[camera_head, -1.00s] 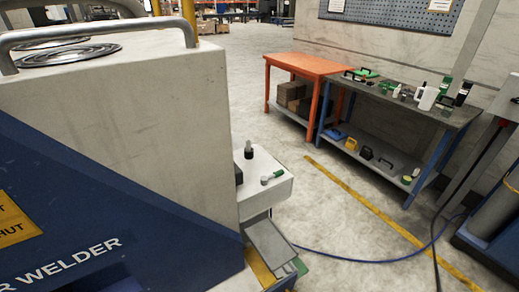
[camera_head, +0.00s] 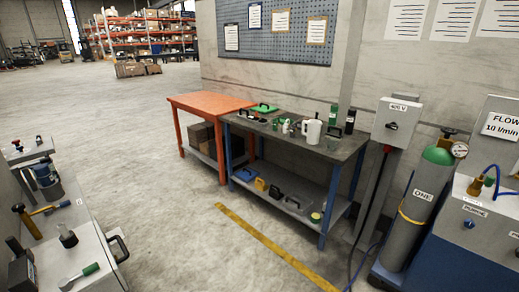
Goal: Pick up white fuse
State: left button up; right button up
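I cannot pick out a white fuse in this view. Small items on the dark workbench (camera_head: 340,150) are too far off to tell apart. A white jug-like object (camera_head: 312,131) stands on that bench, with small green and white items beside it. Neither of my grippers is in view.
A grey cart (camera_head: 90,255) with tools, including a green-handled one (camera_head: 90,269), is at lower left. An orange table (camera_head: 205,103) adjoins the bench. A green-topped gas cylinder (camera_head: 425,205) and a 400 V box (camera_head: 396,122) stand at right.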

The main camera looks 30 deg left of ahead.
aim_at(62, 228)
jog(key=i+l+u, duration=0.15)
jog(key=i, duration=0.4)
jog(key=i+l+u, duration=0.2)
jog(key=i, duration=0.3)
jog(key=i+j+u, duration=0.1)
jog(key=u, duration=0.4)
jog(key=i+u, duration=0.25)
jog(key=u, duration=0.25)
jog(key=i+l+u, duration=0.1)
jog(key=u, duration=0.35)
jog(key=i+l+u, duration=0.15)
jog(key=u, duration=0.35)
jog(key=i+l+u, duration=0.2)
jog(key=u, duration=0.3)
jog(key=i+l+u, duration=0.1)
jog(key=i+u, duration=0.2)
jog(key=u, duration=0.15)
jog(key=i+l+u, duration=0.2)
jog(key=u, duration=0.2)
jog(key=i+l+u, duration=0.3)
jog(key=u, duration=0.15)
jog(key=i+l+u, duration=0.15)
jog(key=l+u, duration=0.25)
jog(key=i+l+u, duration=0.15)
jog(key=l+u, duration=0.7)
